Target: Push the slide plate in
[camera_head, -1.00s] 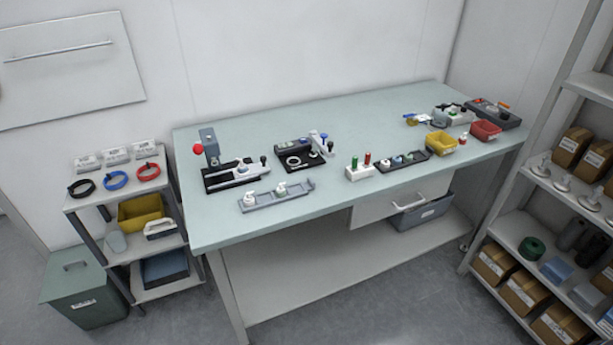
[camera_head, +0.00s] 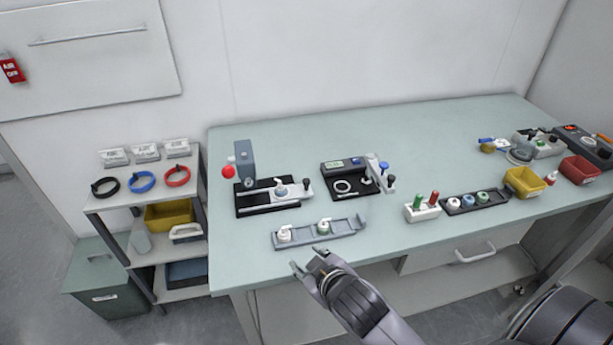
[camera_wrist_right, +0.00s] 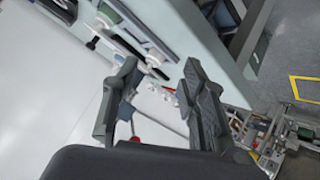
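The slide fixture is a black base (camera_head: 252,209) at the left of the bench, with a grey press column (camera_head: 244,158) and a red ball knob (camera_head: 228,171) at its back left. Its light grey slide plate (camera_head: 262,197) extends to the right of the column and carries a white cap part (camera_head: 281,189). A dark upright knob (camera_head: 307,184) stands at the plate's right end. My right gripper (camera_head: 308,261) is open and empty, at the bench's front edge, below and apart from the fixture. Its spread fingers (camera_wrist_right: 160,70) show in the right wrist view. My left gripper is out of view.
A grey tray (camera_head: 345,232) with two capped parts lies between my right gripper and the fixture. A black gauge station (camera_head: 345,197) stands right of the fixture. A white holder (camera_head: 423,213) with green and red pieces is farther right. The bench's back strip is clear.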

